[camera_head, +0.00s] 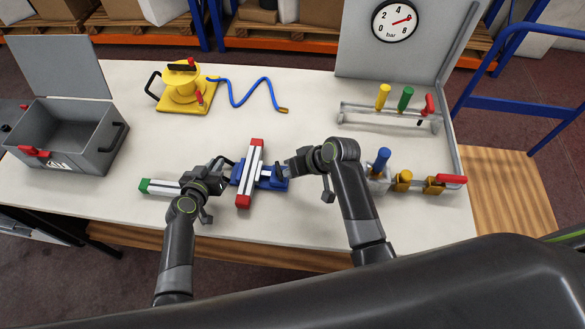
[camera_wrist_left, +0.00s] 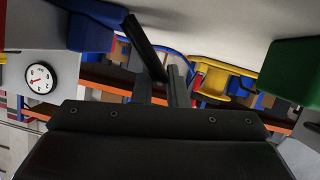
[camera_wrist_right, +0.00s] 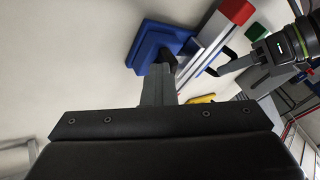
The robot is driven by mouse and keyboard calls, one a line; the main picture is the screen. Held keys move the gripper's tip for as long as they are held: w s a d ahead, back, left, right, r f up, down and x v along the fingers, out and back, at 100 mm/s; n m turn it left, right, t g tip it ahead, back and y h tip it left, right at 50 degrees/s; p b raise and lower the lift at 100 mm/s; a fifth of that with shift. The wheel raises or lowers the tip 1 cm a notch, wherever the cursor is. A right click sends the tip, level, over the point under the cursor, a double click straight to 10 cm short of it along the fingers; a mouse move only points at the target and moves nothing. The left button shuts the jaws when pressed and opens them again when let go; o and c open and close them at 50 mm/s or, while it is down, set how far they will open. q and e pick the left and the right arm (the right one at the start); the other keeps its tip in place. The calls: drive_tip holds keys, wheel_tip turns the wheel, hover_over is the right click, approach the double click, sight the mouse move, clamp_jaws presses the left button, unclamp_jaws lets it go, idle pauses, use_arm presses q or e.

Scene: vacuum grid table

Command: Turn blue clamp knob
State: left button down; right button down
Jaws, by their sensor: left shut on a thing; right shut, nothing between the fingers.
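A blue clamp (camera_head: 268,183) lies on the white table, across a grey rail bar with red ends (camera_head: 249,179). A small dark knob (camera_wrist_right: 168,57) shows on its blue end (camera_wrist_right: 150,42) in the right wrist view. My right gripper (camera_head: 288,171) is shut and empty, its tips close to the knob; contact cannot be told. My left gripper (camera_head: 222,166) is left of the bar, shut on what looks like a thin black handle (camera_wrist_right: 224,62). In the left wrist view a dark bar (camera_wrist_left: 146,46) shows at its fingers. The blue part is partly hidden behind the grippers.
A second bar with a green end (camera_head: 145,185) lies beside my left gripper. A grey box (camera_head: 120,155), a yellow device (camera_head: 182,90) with a blue hose (camera_head: 245,92), a rack with coloured handles (camera_head: 385,113) and several small clamps (camera_head: 403,181) stand around.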

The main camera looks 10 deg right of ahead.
drive_tip(key=shift+s+a, duration=0.5)
drive_tip(key=shift+a, duration=0.1)
drive_tip(key=shift+s+a, duration=0.1)
drive_tip(key=shift+a, duration=0.7)
idle(0.7)
